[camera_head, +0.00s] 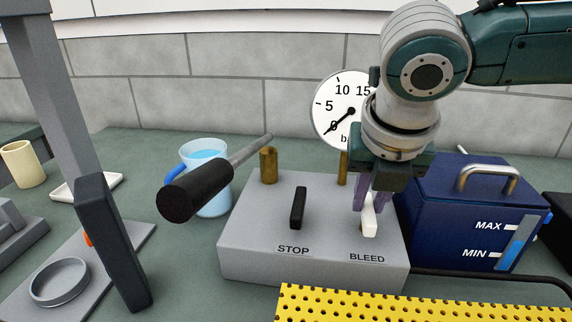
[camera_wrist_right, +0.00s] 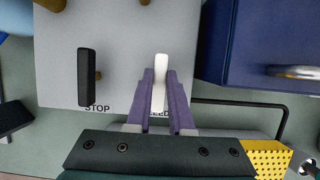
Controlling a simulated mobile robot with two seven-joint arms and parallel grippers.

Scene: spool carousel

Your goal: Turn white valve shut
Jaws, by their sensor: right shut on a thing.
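The white valve (camera_head: 369,219) is a white lever on the grey valve box (camera_head: 240,248), above the word BLEED. It points toward the front of the box. My right gripper (camera_head: 370,200) comes down from above with its purple fingers on either side of the white lever, shut on it. In the right wrist view the white lever (camera_wrist_right: 161,70) stands between the two purple fingers (camera_wrist_right: 161,98), its end showing beyond them. A black lever (camera_head: 298,208) above the word STOP stands to the left, apart from the fingers. The left gripper does not show.
A round gauge (camera_head: 335,108) stands behind the box, partly hidden by my right arm. A blue tank (camera_head: 450,225) stands close to the right. A blue-handled cup (camera_head: 213,204) and a black-gripped lever (camera_head: 190,195) are left. A yellow perforated plate (camera_head: 420,306) lies in front.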

